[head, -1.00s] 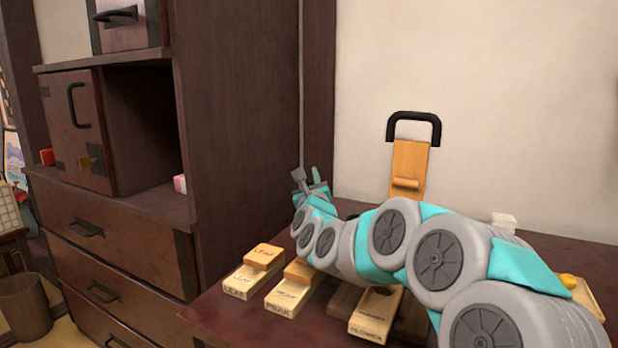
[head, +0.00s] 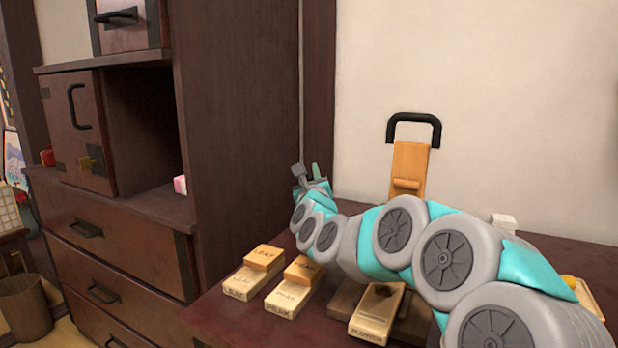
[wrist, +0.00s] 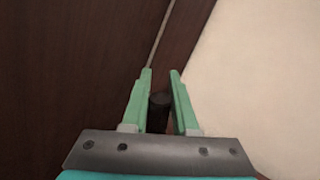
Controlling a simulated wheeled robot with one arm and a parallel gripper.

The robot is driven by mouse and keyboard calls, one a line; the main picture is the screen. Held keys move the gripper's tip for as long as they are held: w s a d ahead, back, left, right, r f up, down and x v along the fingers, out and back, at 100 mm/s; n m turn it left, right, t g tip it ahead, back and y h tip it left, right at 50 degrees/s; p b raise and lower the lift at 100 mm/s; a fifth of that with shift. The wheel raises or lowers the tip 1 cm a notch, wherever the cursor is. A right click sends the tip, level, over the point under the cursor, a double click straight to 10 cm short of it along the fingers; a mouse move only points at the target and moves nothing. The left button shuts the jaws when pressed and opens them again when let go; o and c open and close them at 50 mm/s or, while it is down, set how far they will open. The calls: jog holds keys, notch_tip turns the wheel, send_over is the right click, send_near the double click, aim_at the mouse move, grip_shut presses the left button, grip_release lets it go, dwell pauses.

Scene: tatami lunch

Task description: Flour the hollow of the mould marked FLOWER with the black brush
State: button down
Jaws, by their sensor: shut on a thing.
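The mould marked FLOWER (head: 374,322) is a pale wooden block on the dark red table, with a dark hollow (head: 382,291) in its top face. My arm passes just above and behind it. My gripper (head: 309,172) is raised beyond the moulds, to the left of the FLOWER mould and well apart from it. In the wrist view, my gripper's green fingers (wrist: 162,72) are closed around a short dark cylindrical piece, which looks like the handle of the black brush (wrist: 159,108). The brush's bristles are not visible there.
A wooden board with a black handle (head: 410,160) stands at the back. A tall dark cabinet (head: 240,130) borders the table's left side.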

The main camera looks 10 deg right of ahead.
jog(key=shift+r+p, duration=0.85)
jog(key=shift+r, duration=1.9)
